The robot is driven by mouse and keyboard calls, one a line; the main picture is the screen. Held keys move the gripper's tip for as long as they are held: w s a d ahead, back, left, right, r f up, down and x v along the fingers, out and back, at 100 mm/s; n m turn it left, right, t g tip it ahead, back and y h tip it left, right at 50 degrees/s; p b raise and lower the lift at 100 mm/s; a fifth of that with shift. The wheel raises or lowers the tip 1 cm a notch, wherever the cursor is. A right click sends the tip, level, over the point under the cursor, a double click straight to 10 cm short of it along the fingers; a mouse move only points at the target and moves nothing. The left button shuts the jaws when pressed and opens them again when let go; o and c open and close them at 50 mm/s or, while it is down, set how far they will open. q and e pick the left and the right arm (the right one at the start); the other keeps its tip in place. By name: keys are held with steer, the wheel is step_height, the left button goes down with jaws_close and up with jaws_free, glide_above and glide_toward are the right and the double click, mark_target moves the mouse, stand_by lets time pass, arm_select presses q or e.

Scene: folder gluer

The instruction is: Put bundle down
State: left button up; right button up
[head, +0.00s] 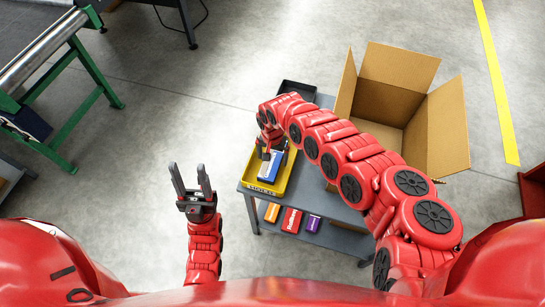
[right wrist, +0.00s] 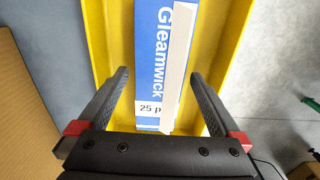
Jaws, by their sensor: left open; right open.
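The bundle (head: 268,166) is a blue and white pack, and it lies in a yellow tray (head: 254,187) on a grey cart. In the right wrist view the bundle (right wrist: 152,60) shows the word "Gleamwick" and a pale band along its side, inside the yellow tray (right wrist: 221,60). My right gripper (right wrist: 160,90) is open, with one finger on each side of the bundle's near end; I cannot tell whether they touch it. My left gripper (head: 191,180) is open and empty, left of the cart above the floor.
The grey cart (head: 325,208) has a lower shelf with orange, red and purple boxes (head: 291,220). A black tray (head: 297,90) lies at the cart's back. A large open cardboard box (head: 440,120) stands on the right. A green-framed roller conveyor (head: 85,75) is at upper left.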

mark_target(272, 159)
step_height(272, 159, up, 11)
stand_by(0.4)
steer(key=shift+r, duration=0.1)
stand_by(0.3)
